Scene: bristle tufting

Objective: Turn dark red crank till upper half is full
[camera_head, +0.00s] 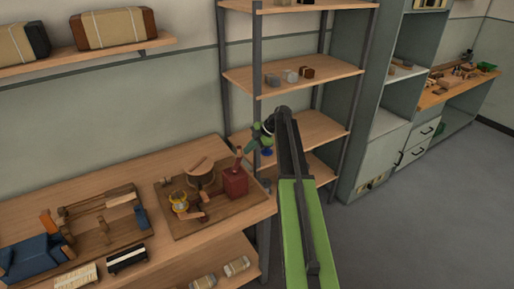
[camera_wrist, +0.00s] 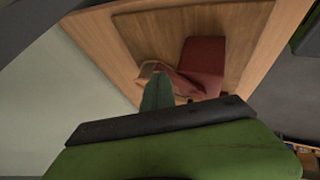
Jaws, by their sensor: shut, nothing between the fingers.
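A dark red box (camera_head: 235,183) stands at the right end of a wooden board (camera_head: 168,212) on the bench. A dark red crank (camera_head: 238,161) rises from it, with a paler wooden piece at its end. In the wrist view the box (camera_wrist: 205,56) and the crank arm (camera_wrist: 184,80) lie just beyond my gripper. My gripper (camera_head: 251,146) is shut and empty, close to the crank's end. One green finger (camera_wrist: 157,93) overlaps the crank's end in the wrist view; I cannot tell whether they touch. I cannot make out an upper half or its fill.
A round wooden part (camera_head: 200,176) and a yellow ring-shaped part (camera_head: 179,202) are on the board left of the box. A blue holder (camera_head: 36,258) and a black-and-white brush-like block (camera_head: 127,258) are farther left. A shelf rack (camera_head: 292,75) stands behind my arm.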

